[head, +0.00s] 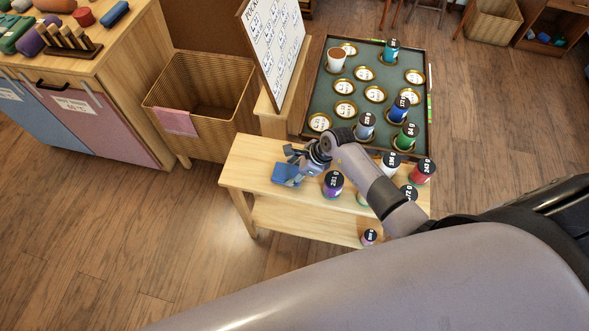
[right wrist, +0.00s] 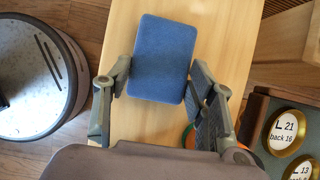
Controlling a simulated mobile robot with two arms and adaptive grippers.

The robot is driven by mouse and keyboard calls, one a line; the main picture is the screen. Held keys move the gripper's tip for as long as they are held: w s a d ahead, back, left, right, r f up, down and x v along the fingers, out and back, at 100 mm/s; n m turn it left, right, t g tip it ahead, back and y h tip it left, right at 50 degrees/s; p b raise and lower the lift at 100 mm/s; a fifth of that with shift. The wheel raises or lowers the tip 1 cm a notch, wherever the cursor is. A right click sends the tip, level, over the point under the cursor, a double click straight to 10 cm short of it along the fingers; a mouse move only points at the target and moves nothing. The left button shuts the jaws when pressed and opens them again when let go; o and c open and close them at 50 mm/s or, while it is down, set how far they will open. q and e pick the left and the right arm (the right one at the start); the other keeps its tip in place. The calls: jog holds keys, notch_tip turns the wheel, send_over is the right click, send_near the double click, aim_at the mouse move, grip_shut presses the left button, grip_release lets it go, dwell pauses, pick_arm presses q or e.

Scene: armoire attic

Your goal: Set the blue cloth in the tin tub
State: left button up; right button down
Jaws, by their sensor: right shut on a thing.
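The blue cloth (head: 285,176) is a small, flat, folded rectangle with rounded corners. My right gripper (head: 294,157) is shut on it at the left end of the light wooden bench (head: 250,160). In the right wrist view the cloth (right wrist: 162,45) lies between the two fingers of the right gripper (right wrist: 160,72), with pale bench wood behind it. I cannot tell whether the cloth touches the bench top. My left gripper is not in view.
Labelled jars, such as a purple-sided one (head: 333,184), stand on the bench near the gripper. Behind it are a dark tray (head: 332,100) with round slots and a white board (head: 272,45). A wicker basket (head: 170,95) stands left; the floor (head: 120,230) there is clear.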

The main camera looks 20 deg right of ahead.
jog(key=shift+f, duration=0.2)
jog(key=c, duration=0.7)
grip_release()
jog(key=shift+r, duration=0.1)
jog(key=v, duration=1.2)
jog(key=shift+d+r, duration=0.1)
